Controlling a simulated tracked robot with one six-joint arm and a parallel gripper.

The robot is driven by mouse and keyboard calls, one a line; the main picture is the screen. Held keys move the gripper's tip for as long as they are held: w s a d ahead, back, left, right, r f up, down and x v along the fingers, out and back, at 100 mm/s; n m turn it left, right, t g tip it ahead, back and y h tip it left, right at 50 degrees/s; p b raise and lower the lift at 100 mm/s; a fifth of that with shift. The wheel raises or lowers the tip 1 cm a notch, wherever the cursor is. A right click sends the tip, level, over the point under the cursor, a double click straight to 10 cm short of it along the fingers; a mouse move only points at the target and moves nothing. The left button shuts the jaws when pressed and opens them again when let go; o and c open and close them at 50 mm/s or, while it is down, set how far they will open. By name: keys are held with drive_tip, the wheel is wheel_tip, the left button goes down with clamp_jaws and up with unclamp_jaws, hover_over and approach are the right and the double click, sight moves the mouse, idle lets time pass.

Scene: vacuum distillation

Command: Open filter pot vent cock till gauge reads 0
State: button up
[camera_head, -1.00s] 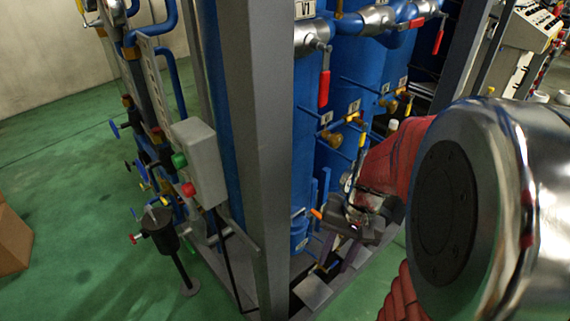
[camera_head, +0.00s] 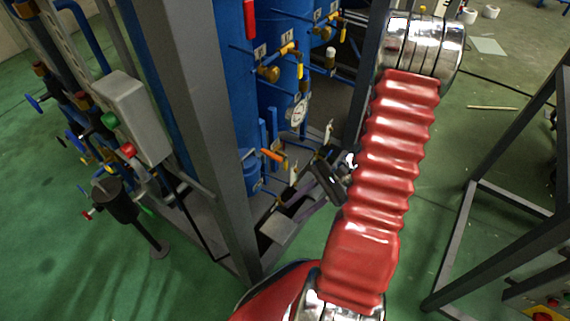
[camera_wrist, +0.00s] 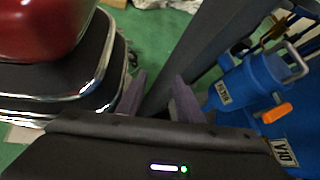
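The blue filter pot (camera_head: 249,168), labelled as a filter in the wrist view (camera_wrist: 225,90), stands low behind the grey frame post. An orange-handled cock (camera_head: 273,155) is beside it; its handle shows in the wrist view (camera_wrist: 277,114) near a V10 label (camera_wrist: 284,152). I cannot tell whether this is the vent cock. A round white gauge (camera_head: 298,112) is above; its reading is too small to tell. My gripper (camera_head: 283,212) is low, to the right of the pot. Its purple fingers (camera_wrist: 158,97) are apart and hold nothing, left of the pot in the wrist view.
The grey frame post (camera_head: 205,130) rises left of the pot. A grey box with green and red buttons (camera_head: 133,115) is on its left. Brass valves (camera_head: 268,73) stick out above. Another grey frame (camera_head: 500,195) stands at right, with green floor between.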

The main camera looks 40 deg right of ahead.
drive_tip(key=w+d+f+m+t+y, duration=0.1)
drive_tip(key=w+d+f+m+t, duration=0.15)
drive_tip(key=f+m+t, duration=0.3)
drive_tip(key=m+t+h, duration=0.6)
drive_tip(key=m+t, duration=0.3)
approach(287, 164)
drive_tip(key=v, duration=0.3)
drive_tip(key=shift+s+d, duration=0.15)
drive_tip(key=x, duration=1.4)
drive_tip(key=shift+c, duration=0.5)
